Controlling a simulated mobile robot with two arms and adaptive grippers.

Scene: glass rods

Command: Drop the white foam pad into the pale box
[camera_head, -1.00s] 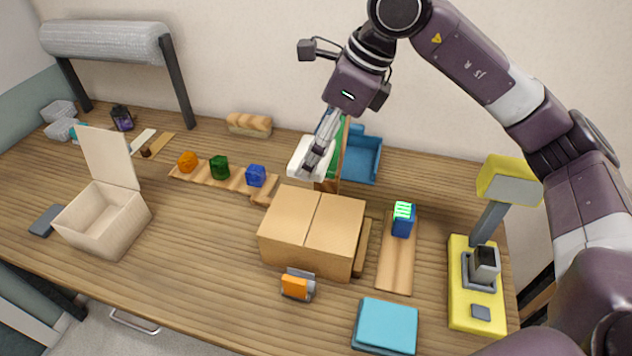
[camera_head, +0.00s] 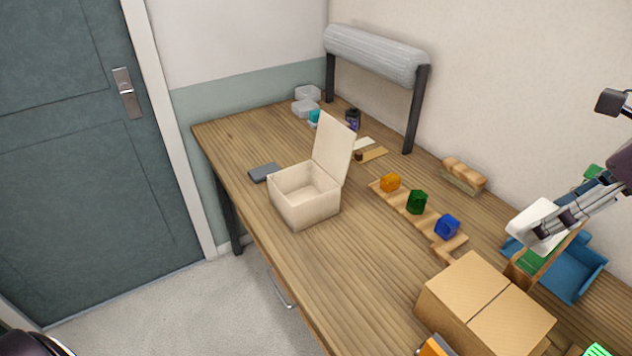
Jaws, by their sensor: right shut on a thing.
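The white foam pad (camera_head: 534,222) is at the right side of the view, held above the table near the blue bin. My right gripper (camera_head: 552,226) is shut on the pad; its fingers cover part of it. The pale box (camera_head: 306,207) stands on the table left of the middle, with its lid (camera_head: 333,150) raised upright at the back. Its inside looks empty. The pad is well to the right of the box. My left gripper is not in view.
A brown carton (camera_head: 478,290) stands between the pad and the table's front. A wooden strip with orange, green and blue (camera_head: 447,227) pieces lies right of the box. A grey slab (camera_head: 265,173) lies left of it. A foam roll stand (camera_head: 375,55) rises behind.

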